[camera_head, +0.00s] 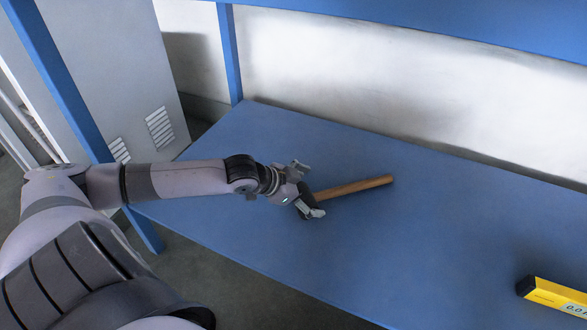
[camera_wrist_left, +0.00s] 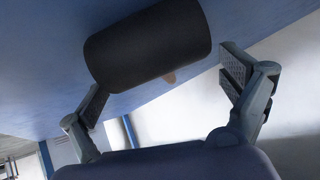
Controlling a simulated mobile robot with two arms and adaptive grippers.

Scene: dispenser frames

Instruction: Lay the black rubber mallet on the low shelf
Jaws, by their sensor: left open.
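The mallet lies on the blue low shelf (camera_head: 250,140) in the head view, with its wooden handle (camera_head: 357,187) pointing right and slightly back. Its black head is mostly hidden there by my left gripper (camera_head: 309,190). In the left wrist view the black mallet head (camera_wrist_left: 148,45) is large and sits at the mouth of the left gripper's parted fingers, with a bit of handle showing behind it. The left gripper is open; a gap shows beside the right-hand finger, and I cannot tell whether the left-hand finger touches the head. My right gripper is not in view.
A yellow device with a display (camera_head: 555,296) is at the lower right on the shelf. A blue upper board (camera_head: 430,22) runs above, and a blue upright (camera_head: 229,55) stands at the back left. The shelf right of the handle is clear.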

